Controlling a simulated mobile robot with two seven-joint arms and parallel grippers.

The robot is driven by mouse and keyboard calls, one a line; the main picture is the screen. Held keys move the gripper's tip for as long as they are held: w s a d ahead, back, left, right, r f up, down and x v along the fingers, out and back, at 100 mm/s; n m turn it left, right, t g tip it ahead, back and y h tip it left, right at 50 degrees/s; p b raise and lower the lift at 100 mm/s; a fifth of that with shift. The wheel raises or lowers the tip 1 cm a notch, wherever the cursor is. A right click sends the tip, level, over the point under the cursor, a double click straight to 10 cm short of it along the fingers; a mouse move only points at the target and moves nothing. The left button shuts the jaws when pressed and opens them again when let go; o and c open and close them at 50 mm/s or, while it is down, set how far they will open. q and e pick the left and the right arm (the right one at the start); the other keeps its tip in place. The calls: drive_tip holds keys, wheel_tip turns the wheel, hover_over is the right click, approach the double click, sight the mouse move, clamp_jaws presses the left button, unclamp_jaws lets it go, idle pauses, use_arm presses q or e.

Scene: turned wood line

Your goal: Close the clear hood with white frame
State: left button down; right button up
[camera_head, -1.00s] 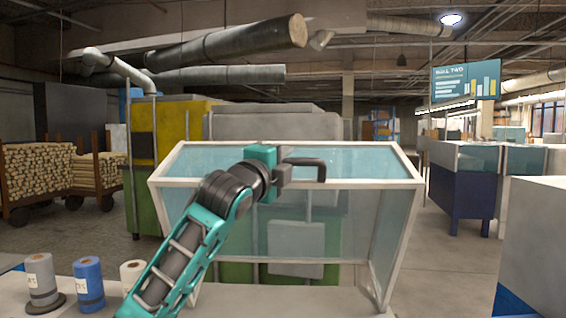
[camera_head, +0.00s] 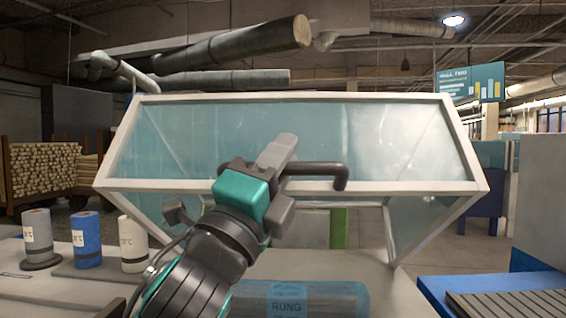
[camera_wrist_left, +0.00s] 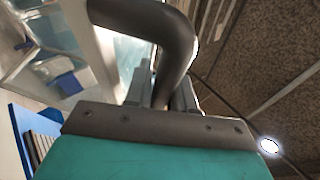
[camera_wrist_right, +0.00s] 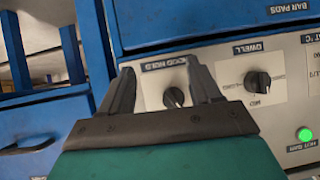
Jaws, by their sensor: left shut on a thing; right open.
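The clear hood with white frame (camera_head: 140,189) spans the middle of the head view, tilted, with its lower front edge raised above the bench. Its dark bar handle (camera_head: 315,168) is on that front edge. My left gripper (camera_head: 268,180) is shut on the handle, which also shows between its fingers in the left wrist view (camera_wrist_left: 175,55). My right gripper (camera_wrist_right: 170,88) shows only in its wrist view. It is open before a dark knob (camera_wrist_right: 174,97) labelled HOOD HOLD, which appears between its fingers; contact cannot be told.
Grey (camera_head: 38,238), blue (camera_head: 87,240) and white (camera_head: 132,244) spools stand on the bench at left. A translucent blue block marked RUNG (camera_head: 300,299) lies below the hood. A second knob (camera_wrist_right: 257,82) and a green button (camera_wrist_right: 304,135) are on the control panel.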

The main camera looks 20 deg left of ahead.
use_arm(q)
drive_tip(key=f, duration=0.1)
drive_tip(key=s+f+b, duration=0.2)
drive_tip(key=shift+s+d+m+t+h, duration=0.1)
drive_tip(key=shift+d+m+t+h, duration=0.2)
drive_tip(key=shift+m, duration=0.1)
use_arm(e)
wheel_tip(320, 180, down, 3)
drive_tip(key=shift+a+r, duration=0.1)
drive_tip(key=shift+w+r, duration=0.1)
drive_tip(key=shift+r, duration=0.05)
use_arm(q)
drive_tip(key=c, duration=1.1)
unclamp_jaws()
drive_tip(key=shift+o, duration=0.2)
drive_tip(key=shift+a+f, duration=0.1)
use_arm(e)
drive_tip(key=shift+f, duration=0.2)
